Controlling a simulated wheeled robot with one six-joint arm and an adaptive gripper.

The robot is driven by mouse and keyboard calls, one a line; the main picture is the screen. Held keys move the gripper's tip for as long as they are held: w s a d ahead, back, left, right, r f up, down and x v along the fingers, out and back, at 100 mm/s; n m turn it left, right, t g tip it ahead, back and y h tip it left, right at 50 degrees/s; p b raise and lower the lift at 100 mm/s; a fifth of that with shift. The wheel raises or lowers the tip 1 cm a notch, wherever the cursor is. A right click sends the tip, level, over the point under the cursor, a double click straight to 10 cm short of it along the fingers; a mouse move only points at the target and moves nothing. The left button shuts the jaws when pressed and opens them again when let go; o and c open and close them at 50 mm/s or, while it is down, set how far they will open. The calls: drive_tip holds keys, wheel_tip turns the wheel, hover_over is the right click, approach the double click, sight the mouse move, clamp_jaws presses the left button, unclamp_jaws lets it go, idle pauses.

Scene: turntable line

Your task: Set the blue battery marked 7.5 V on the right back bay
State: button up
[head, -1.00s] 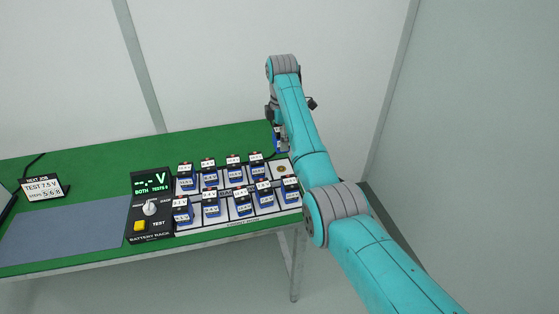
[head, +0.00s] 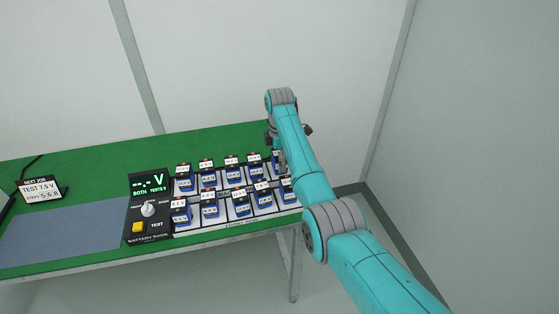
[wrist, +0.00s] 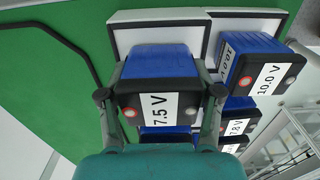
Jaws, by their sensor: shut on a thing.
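The blue battery marked 7.5 V (wrist: 160,65) is between the two fingers of my gripper (wrist: 160,95), which is shut on it. The label on its black top is readable in the wrist view. In the head view the battery (head: 276,157) is at the right end of the back row, partly hidden by my arm. The right back bay, a white-framed plate (wrist: 122,38), shows behind and beside the battery in the wrist view. The battery is over or in this bay; I cannot tell whether it touches the bottom.
Batteries stand in the other bays of the battery rack (head: 148,207), close beside the held one. A 10.0 V battery (wrist: 250,65) stands right of it in the wrist view. A grey mat (head: 65,232) and job sign (head: 41,189) lie left. The green bench (head: 110,160) behind is clear.

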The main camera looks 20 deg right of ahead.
drive_tip(key=o, duration=1.4)
drive_tip(key=shift+f, duration=0.1)
drive_tip(key=shift+o, duration=0.2)
wheel_tip(320, 180, up, 12)
drive_tip(key=shift+r, duration=0.1)
